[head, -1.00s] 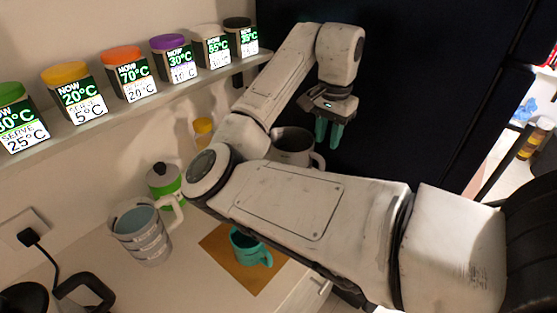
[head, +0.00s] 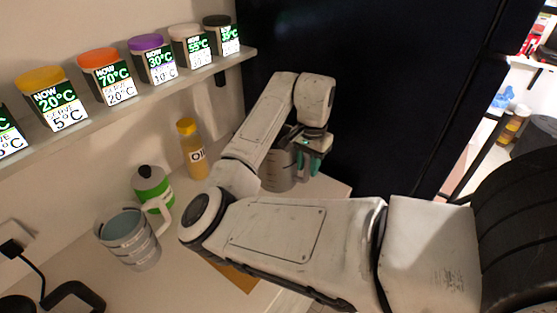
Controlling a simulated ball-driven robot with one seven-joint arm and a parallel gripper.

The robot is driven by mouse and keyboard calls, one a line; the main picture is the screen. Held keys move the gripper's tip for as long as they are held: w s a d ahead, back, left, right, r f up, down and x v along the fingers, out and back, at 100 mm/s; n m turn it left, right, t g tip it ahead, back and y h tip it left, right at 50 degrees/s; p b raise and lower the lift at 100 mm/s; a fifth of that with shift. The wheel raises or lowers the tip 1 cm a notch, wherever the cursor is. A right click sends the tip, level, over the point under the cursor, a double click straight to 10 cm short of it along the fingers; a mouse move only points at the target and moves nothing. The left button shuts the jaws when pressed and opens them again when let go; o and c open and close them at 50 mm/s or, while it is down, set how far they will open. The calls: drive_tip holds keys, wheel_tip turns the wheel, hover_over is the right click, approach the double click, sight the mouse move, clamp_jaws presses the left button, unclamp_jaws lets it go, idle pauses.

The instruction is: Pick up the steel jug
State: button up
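The steel jug (head: 275,174) is a grey, metallic-looking jug standing at the far end of the counter by the dark panel. My forearm hides part of its rim and upper left side. My gripper (head: 308,165) points down at the jug's right side, where its handle is. Its teal fingers are down at handle height, close to or around the handle. I cannot tell whether they touch it or have closed on it.
A brown mat (head: 238,278) is partly hidden.

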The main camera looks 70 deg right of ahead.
drive_tip(key=shift+f, duration=0.1)
drive_tip(key=shift+c, duration=0.4)
clamp_jaws()
drive_tip(key=shift+w, duration=0.1)
idle(0.8)
